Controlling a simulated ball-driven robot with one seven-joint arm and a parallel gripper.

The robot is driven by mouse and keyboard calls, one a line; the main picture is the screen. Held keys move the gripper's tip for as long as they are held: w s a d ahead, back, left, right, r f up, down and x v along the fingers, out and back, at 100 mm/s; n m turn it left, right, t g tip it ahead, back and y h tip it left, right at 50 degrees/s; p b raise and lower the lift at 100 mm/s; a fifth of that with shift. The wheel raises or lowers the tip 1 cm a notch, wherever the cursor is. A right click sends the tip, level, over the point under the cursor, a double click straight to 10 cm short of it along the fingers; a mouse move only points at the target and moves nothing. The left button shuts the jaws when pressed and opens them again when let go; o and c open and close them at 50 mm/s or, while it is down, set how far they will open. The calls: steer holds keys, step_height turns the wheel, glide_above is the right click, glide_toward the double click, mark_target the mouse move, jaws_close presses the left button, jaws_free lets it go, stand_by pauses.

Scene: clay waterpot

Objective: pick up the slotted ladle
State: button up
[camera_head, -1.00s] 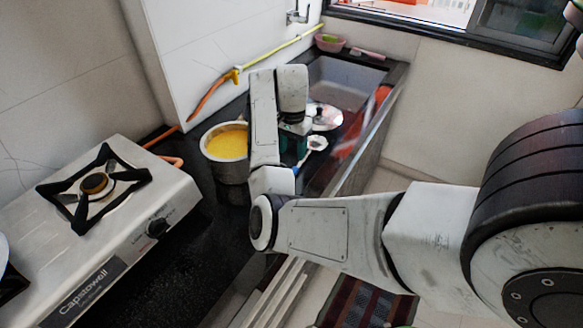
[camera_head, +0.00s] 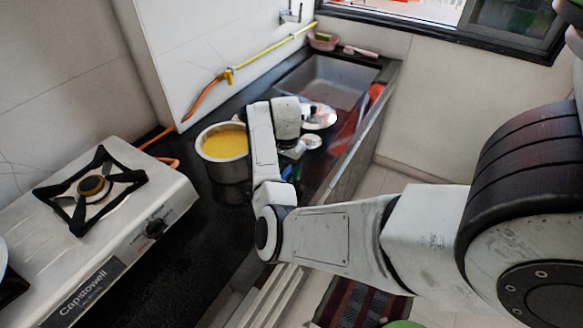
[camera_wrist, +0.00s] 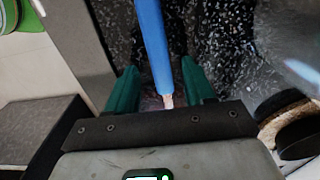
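A blue handle (camera_wrist: 152,40) runs down the middle of the wrist view, between the two green fingers of my gripper (camera_wrist: 160,92). Dark counter shows on both sides of the handle, so the fingers stand apart. I cannot tell its height relative to the fingertips. A bit of blue (camera_head: 287,172) shows beside my arm in the head view. Two shiny metal heads lie beyond my wrist, a larger one (camera_head: 320,117) and a smaller one (camera_head: 312,142). I cannot tell which belongs to the blue handle, or see slots clearly. My arm hides the gripper in the head view.
A metal pot of yellow liquid (camera_head: 224,143) stands close left of my wrist. A sink (camera_head: 330,80) lies beyond, with a pink bowl (camera_head: 323,40) behind it. A gas stove (camera_head: 115,205) is at left. The black counter (camera_head: 170,265) has clear room in front.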

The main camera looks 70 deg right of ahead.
jaws_close()
stand_by(0.4)
steer(key=shift+d+r, duration=0.1)
steer(key=shift+r, duration=0.35)
step_height(320, 180, up, 2)
steer(key=shift+r+b, duration=0.25)
steer(key=shift+b, duration=0.1)
steer(key=s+a+r+p, duration=0.5)
steer(key=s+a+r, duration=0.3)
steer(key=a, duration=0.3)
steer(key=shift+a+r, duration=0.3)
steer(key=shift+r, duration=0.5)
